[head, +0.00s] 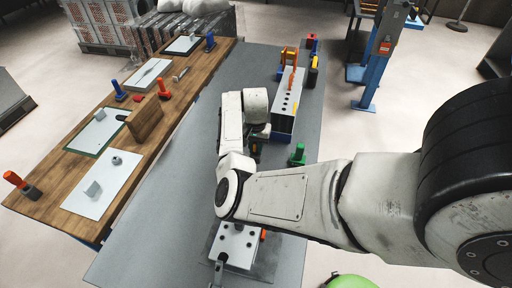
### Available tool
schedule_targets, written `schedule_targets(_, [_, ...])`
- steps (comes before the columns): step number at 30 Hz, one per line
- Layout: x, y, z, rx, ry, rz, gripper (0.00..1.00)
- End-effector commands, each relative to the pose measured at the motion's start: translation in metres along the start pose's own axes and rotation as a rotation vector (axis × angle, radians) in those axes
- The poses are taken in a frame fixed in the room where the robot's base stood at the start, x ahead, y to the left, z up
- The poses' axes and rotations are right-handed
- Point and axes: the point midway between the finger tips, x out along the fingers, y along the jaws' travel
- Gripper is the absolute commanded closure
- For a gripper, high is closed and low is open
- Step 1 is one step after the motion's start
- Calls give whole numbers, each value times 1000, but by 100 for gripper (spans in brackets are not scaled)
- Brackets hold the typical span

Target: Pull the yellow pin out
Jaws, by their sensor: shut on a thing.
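A small yellow part (314,62) shows on a black-bodied piece at the far right of the grey bench. Another tiny yellow spot shows near the front edge of a long grey block (288,92) with a row of dark holes. I cannot tell which of them is the yellow pin. My gripper (256,143) is dark, small and partly hidden by my wrist, left of the block's near end. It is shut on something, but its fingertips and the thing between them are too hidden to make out.
An orange handle (290,57) stands at the block's far end. A green-topped piece (299,155) stands near my gripper. A light plate with dark holes (235,246) lies at the bench's near end. A wooden table (153,152) with plates and tools runs along the left.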

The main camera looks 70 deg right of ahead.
Motion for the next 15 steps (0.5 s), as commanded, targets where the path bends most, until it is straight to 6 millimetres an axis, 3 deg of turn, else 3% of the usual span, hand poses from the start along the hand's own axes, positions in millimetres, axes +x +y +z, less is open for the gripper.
schedule_targets(15, [-5,0,0,0,1,0,100])
